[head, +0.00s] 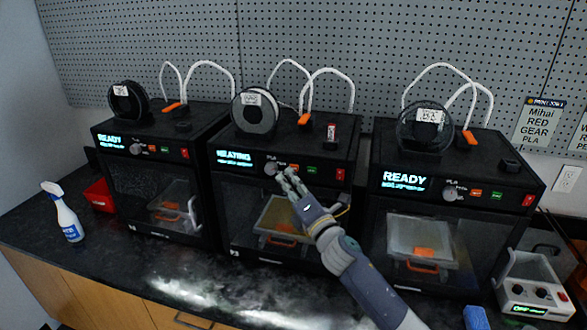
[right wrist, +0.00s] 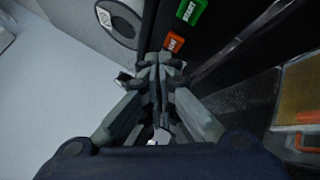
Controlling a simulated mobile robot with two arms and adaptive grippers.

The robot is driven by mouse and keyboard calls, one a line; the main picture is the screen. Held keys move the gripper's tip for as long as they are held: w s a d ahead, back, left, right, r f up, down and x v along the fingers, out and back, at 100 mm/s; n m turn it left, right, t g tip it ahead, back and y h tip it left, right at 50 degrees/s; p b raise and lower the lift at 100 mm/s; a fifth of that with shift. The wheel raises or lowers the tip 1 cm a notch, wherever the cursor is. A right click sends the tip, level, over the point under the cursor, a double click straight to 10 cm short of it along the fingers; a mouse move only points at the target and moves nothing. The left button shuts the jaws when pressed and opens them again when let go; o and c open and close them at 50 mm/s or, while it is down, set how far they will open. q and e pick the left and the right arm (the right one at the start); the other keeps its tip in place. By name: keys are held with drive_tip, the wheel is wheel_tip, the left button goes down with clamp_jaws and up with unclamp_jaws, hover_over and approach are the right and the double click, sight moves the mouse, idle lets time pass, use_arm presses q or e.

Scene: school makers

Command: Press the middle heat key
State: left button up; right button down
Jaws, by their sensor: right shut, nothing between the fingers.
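The middle printer (head: 325,195) is black and its display reads HEATING. Its orange heat key (head: 294,168) sits between a grey knob (head: 270,168) and a green key (head: 312,170). The right wrist view also shows the orange key (right wrist: 173,42) just beyond the fingertips, with the green key (right wrist: 191,11) further along and the knob (right wrist: 118,22) to the left. My right gripper (head: 284,176) is shut and empty, close in front of the panel just below the keys; it also shows in the right wrist view (right wrist: 160,62). I cannot tell whether it touches the key. My left gripper is out of view.
The left printer (head: 160,200) and right printer (head: 455,225) both read READY. A spray bottle (head: 64,215) and red bin (head: 100,194) stand at the left. A white control box (head: 533,288) stands at the right.

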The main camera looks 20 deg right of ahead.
drive_tip(key=s+a+p, duration=0.1)
drive_tip(key=s+a, duration=0.2)
drive_tip(key=s, duration=0.2)
drive_tip(key=shift+a, duration=0.2)
idle(0.4)
idle(0.6)
